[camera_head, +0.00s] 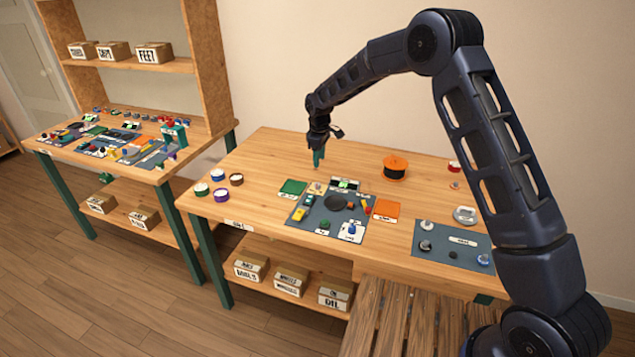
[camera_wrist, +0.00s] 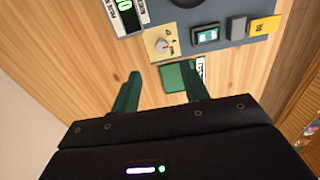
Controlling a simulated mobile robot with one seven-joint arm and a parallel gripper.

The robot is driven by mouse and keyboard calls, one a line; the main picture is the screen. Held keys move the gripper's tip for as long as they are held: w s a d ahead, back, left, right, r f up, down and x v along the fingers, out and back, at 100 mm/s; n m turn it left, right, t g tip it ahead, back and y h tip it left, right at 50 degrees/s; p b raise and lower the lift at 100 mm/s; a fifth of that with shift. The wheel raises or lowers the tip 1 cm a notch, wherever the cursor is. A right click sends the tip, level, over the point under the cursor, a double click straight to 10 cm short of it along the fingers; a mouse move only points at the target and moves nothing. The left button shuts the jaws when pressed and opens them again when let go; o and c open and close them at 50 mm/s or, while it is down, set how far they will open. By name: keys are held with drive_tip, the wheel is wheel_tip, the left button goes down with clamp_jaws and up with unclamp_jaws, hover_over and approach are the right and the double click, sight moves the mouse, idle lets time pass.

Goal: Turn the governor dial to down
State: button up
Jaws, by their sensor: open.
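A small dial (camera_wrist: 163,45) with a pale knob and a red mark sits on a beige plate at the panel's edge in the wrist view. In the head view it appears as a small beige patch (camera_head: 318,188) on the blue-grey panel. Its lettering is too small to read, so I cannot confirm that it is the governor dial. My gripper (camera_head: 316,163) is above the table behind the panel, pointing down. In the wrist view my gripper (camera_wrist: 160,70) is open and empty, its two green fingers apart, with the dial beyond the fingertips and not touched.
A green pad (camera_head: 293,187) and a lit green display (camera_head: 345,184) flank the dial. The panel (camera_head: 300,216) also carries buttons and a dark round disc (camera_head: 335,202). An orange spool (camera_head: 395,167) stands to the right. Bare table lies behind the panel.

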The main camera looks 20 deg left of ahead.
sight(318, 184)
drive_tip(key=f, duration=1.1)
drive_tip(key=shift+s+a+f, duration=0.1)
drive_tip(key=shift+a+f, duration=0.1)
drive_tip(key=shift+a, duration=0.1)
clamp_jaws()
